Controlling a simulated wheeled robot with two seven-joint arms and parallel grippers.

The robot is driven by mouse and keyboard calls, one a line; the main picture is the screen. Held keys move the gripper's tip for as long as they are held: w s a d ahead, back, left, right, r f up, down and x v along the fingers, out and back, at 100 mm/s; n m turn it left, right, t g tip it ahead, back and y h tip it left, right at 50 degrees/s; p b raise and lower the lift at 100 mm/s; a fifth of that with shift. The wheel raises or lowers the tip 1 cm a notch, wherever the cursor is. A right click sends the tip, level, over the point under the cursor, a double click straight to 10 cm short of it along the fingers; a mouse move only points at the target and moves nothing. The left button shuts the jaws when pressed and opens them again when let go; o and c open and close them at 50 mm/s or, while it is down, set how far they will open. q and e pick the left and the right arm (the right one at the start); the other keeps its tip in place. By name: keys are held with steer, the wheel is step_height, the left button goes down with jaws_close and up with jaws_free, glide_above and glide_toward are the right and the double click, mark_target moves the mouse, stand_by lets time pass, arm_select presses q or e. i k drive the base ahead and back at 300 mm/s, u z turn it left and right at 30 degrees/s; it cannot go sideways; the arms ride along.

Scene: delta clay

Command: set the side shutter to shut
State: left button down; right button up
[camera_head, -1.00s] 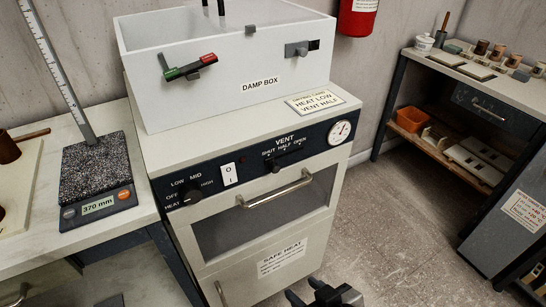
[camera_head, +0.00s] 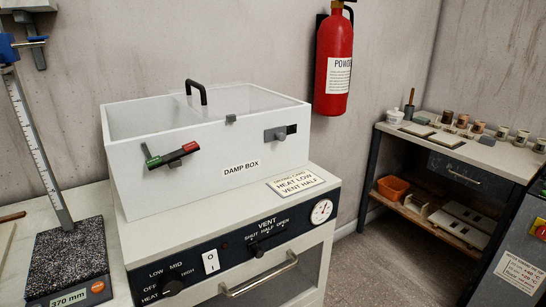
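The white damp box (camera_head: 205,155) stands on the drying cabinet. On the right of its front, a grey sliding plate with a knob (camera_head: 276,134) sits at the left of a dark slot (camera_head: 291,129), part of which shows uncovered. On the left of the front is a lever (camera_head: 172,155) with a green end and a red end. The cabinet's vent slider (camera_head: 258,251) is below the words SHUT HALF OPEN, towards the left of its track. No word marks which of these is the side shutter. Neither gripper is in view.
The cabinet has a heat knob (camera_head: 172,287), a white rocker switch (camera_head: 211,262), a dial (camera_head: 321,211) and a door handle (camera_head: 260,275). A red extinguisher (camera_head: 334,65) hangs behind. The floor (camera_head: 400,265) at right is clear.

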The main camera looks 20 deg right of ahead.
mark_target(278, 133)
steer(key=u, duration=2.15)
steer(key=k, duration=0.9)
steer(key=z, duration=1.2)
steer(key=i, duration=0.4)
steer(key=z, duration=0.05)
